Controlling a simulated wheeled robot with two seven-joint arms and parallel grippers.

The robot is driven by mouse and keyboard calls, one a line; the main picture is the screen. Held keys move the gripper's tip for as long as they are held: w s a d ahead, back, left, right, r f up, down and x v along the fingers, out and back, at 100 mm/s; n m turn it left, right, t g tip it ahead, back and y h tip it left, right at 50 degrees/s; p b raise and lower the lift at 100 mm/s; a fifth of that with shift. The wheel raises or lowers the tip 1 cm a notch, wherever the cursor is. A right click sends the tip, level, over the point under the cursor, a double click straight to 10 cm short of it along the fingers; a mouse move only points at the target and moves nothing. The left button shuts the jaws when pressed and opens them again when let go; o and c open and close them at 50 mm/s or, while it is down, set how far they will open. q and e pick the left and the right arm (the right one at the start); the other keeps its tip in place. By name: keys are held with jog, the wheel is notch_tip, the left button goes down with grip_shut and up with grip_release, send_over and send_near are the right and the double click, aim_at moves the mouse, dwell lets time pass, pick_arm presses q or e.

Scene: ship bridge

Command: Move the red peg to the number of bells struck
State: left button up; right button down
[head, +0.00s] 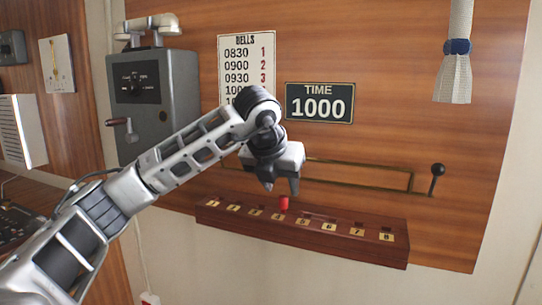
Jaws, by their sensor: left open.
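The red peg (284,203) stands upright in the dark wooden rack (300,240), behind the number plate that looks like 4, left of plate 5. The rack's brass plates run from 1 at left to 8 at right. My left gripper (281,188) is open just above the peg, fingers pointing down; they look apart from the peg, though the exact gap is hard to tell. The time sign (319,103) reads 1000. The bells chart (246,62) pairs 0830 with 1, 0900 with 2 and 0930 with 3; my arm hides its lower rows. My right gripper is out of view.
A brass rail (360,173) runs on the panel behind the gripper, with a black-knobbed lever (437,171) at right. A rope tassel (455,65) hangs upper right. A grey telephone box (152,95) is at left. The space above the rack's right half is clear.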

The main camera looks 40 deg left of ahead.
pick_arm(q)
jog(key=v, duration=1.1)
jog(key=shift+s+r, duration=0.2)
jog(key=shift+r, duration=0.05)
